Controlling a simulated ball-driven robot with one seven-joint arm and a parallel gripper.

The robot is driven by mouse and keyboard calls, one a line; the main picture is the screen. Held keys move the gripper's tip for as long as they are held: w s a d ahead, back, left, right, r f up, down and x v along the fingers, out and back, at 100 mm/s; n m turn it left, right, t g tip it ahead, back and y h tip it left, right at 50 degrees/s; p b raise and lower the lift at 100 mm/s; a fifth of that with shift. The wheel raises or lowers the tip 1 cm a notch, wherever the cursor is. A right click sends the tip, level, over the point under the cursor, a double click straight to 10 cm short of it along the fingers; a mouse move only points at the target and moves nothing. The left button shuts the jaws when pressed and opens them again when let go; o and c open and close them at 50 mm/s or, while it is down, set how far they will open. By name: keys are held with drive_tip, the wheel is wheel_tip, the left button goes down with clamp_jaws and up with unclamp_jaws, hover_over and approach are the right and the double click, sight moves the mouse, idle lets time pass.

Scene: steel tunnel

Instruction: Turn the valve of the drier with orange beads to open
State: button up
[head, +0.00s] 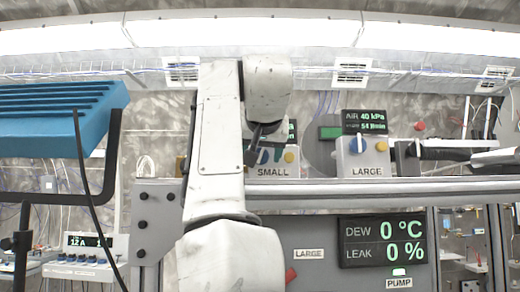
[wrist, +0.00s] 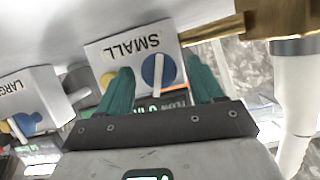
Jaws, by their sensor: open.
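No drier with orange beads can be made out in either view. My gripper (wrist: 160,78) is open, with green fingers pointing at a white box (wrist: 112,53) marked SMALL. A blue knob (wrist: 152,70) with a white bar lies between the fingertips in the wrist view; contact cannot be told. The box's yellow button (wrist: 107,80) is partly behind the left finger. In the head view, my arm partly covers the SMALL box (head: 272,172), whose yellow button (head: 289,157) shows. A brass fitting (wrist: 225,32) joins a white cylinder (wrist: 297,120) right of the gripper; no beads show there.
A white box marked LARGE (head: 362,160), with a blue knob and yellow button, stands right on the grey shelf (head: 400,187). A DEW and LEAK display (head: 382,240) is below. A blue ribbed object (head: 60,118) on a dark frame is at left.

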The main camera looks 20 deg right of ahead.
drive_tip(key=shift+c, duration=0.4)
drive_tip(key=c, duration=1)
drive_tip(key=shift+a+n+g+h, duration=0.15)
drive_tip(key=shift+n+g+h, duration=0.15)
drive_tip(key=shift+n+h, duration=0.9)
drive_tip(key=o, duration=1.1)
drive_tip(key=shift+y, duration=0.3)
drive_tip(key=b+v, duration=0.3)
drive_tip(key=v, duration=0.7)
drive_tip(key=shift+s+a+r+b, duration=0.1)
drive_tip(key=shift+s+a+b, duration=0.1)
drive_tip(key=shift+s+b, duration=0.15)
drive_tip(key=shift+w, duration=0.1)
